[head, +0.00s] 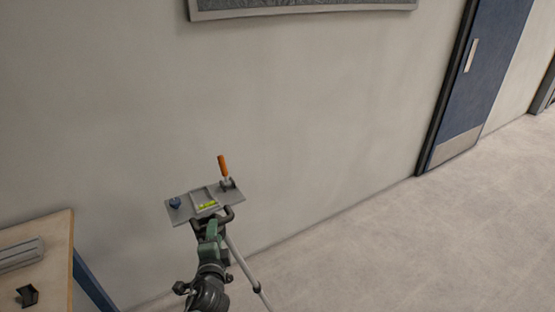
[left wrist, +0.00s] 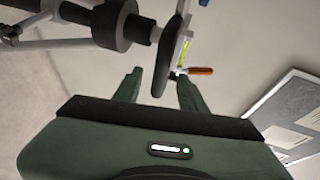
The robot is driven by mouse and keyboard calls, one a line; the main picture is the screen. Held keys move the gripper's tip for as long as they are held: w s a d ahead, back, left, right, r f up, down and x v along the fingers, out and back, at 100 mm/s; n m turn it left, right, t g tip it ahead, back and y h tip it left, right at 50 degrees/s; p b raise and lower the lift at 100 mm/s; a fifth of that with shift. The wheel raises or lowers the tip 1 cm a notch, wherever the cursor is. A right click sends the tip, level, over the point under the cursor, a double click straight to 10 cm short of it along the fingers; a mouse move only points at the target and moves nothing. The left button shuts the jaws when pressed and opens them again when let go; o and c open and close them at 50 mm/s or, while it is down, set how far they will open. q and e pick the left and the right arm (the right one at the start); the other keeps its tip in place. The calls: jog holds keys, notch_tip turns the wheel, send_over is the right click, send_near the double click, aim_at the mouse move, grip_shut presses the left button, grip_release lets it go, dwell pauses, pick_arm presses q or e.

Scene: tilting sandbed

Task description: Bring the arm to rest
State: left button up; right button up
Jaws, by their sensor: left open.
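A small grey tray (head: 180,213) stands on a tripod (head: 243,262) near the wall in the head view. It carries an orange-handled lever (head: 223,166), a yellow-green level (head: 207,205) and a blue knob (head: 175,202). A dark handle (head: 228,214) juts from its near side. My left gripper (head: 211,229) is at this handle, just below the tray. In the left wrist view its green fingers (left wrist: 158,88) stand apart, open, with a dark rounded bar (left wrist: 166,65) between them. Whether they touch it I cannot tell. The orange handle (left wrist: 200,71) shows beyond. My right gripper is not in view.
A wooden table (head: 62,238) with a blue leg stands at the lower left, with a grey object and a small dark item on it. A blue door (head: 490,70) is at the right. A framed panel (head: 300,8) hangs above. The floor (head: 420,250) at the right is clear.

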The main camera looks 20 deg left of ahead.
pick_arm(q)
jog(key=s+d+f+n+g+h, duration=0.25)
jog(key=s+d+g, duration=0.2)
jog(key=s, duration=0.55)
jog(key=s+d+f+n+g+h, duration=0.1)
jog(key=s+d+n+g+h, duration=0.25)
jog(key=s, duration=0.55)
jog(key=s+d+f+n+g+h, duration=0.1)
jog(key=s+d+n+g, duration=0.25)
jog(key=s+d, duration=0.5)
jog(key=s+a+f, duration=0.1)
jog(key=s+f, duration=0.1)
jog(key=f, duration=1.2)
jog(key=s+a+f, duration=0.1)
jog(key=f, duration=1.2)
jog(key=s+a+f+g, duration=0.1)
jog(key=s+a+f, duration=0.1)
jog(key=s+f, duration=1.3)
jog(key=shift+s+a+f+g, duration=0.3)
jog(key=shift+s+a+g, duration=0.1)
jog(key=shift+s, duration=0.45)
